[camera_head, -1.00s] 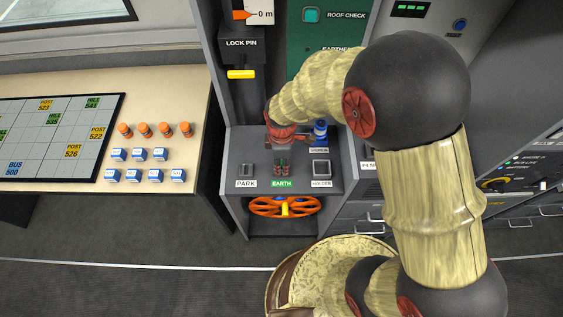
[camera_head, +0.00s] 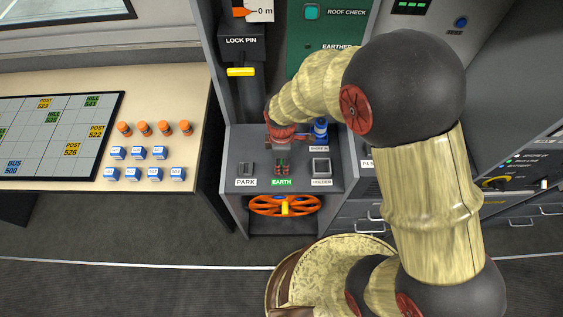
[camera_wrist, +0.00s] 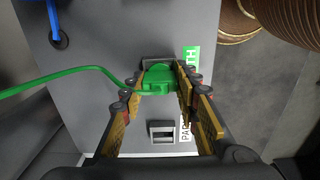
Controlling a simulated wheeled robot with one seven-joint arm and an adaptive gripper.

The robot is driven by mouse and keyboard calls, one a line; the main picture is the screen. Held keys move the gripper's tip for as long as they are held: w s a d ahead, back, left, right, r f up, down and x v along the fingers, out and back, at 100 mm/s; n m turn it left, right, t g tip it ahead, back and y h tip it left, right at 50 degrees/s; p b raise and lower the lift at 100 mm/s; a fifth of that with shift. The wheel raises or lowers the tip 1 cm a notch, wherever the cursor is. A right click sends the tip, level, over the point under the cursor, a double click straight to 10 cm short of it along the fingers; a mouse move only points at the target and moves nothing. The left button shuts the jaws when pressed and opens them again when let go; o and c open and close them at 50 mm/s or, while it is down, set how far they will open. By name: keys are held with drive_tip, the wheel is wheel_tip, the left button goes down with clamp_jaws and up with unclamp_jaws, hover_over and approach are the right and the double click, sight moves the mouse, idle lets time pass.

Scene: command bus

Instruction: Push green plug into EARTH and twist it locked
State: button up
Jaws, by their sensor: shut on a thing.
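The green plug (camera_wrist: 159,80) sits between the fingers of my gripper (camera_wrist: 160,88), which is shut on it. A green cable (camera_wrist: 65,76) runs from the plug to the left in the wrist view. The plug is at the dark-framed EARTH socket (camera_wrist: 157,62), beside the green EARTH label (camera_wrist: 191,57). How deep it sits and whether it is twisted cannot be told. In the head view, my gripper (camera_head: 282,165) points down just above the EARTH label (camera_head: 282,182), and my wrist hides part of the panel behind it.
The empty PARK socket (camera_head: 246,169) is left of EARTH and the HOLDER socket (camera_head: 320,168) is right. A blue plug (camera_head: 320,129) stands behind. An orange handwheel (camera_head: 285,206) is below the ledge. A yellow lock pin handle (camera_head: 240,72) is at upper left.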

drive_tip(key=shift+f, duration=0.1)
drive_tip(key=m+p, duration=0.1)
drive_tip(key=m, duration=0.3)
drive_tip(key=shift+s, duration=0.1)
drive_tip(key=shift+m, duration=0.4)
drive_tip(key=m, duration=0.3)
drive_tip(key=shift+f+p, duration=0.1)
drive_tip(key=shift+p, duration=0.2)
drive_tip(key=shift+s, duration=0.1)
drive_tip(key=shift+m, duration=1.1)
drive_tip(key=o, duration=1.2)
